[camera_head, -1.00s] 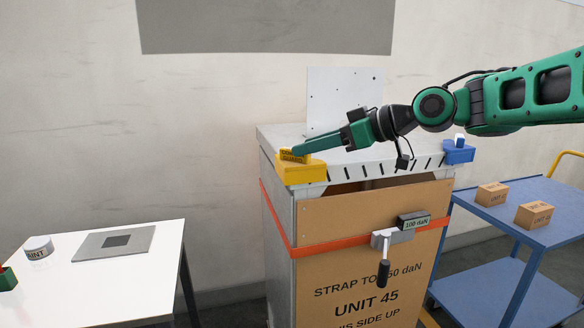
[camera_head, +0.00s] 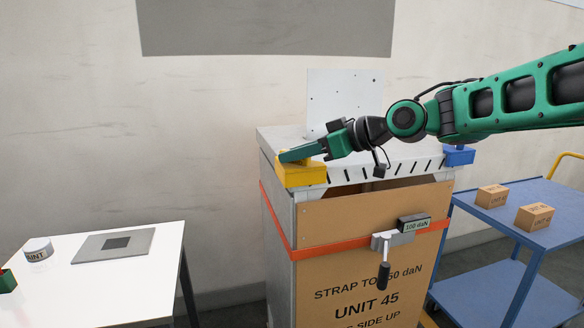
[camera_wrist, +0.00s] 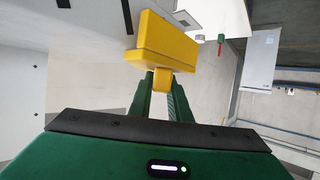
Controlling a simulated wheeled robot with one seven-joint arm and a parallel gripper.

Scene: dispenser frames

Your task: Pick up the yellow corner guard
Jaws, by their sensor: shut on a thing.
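The yellow corner guard (camera_head: 301,174) sits on the front left corner of the box top, with its upper knob partly hidden behind my fingers. My gripper (camera_head: 291,154) reaches in from the right and is shut on the guard's knob. In the wrist view the yellow guard (camera_wrist: 166,47) shows ahead of the fingers, and its narrow tab lies between the fingertips of my gripper (camera_wrist: 161,80). I cannot tell any gap between the guard and the box.
A blue corner guard (camera_head: 458,156) sits at the box's right corner. An orange strap (camera_head: 340,243) with a tensioner (camera_head: 385,240) crosses the cardboard front. A white table (camera_head: 130,290) stands left; a blue cart (camera_head: 548,200) with two small cartons stands right.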

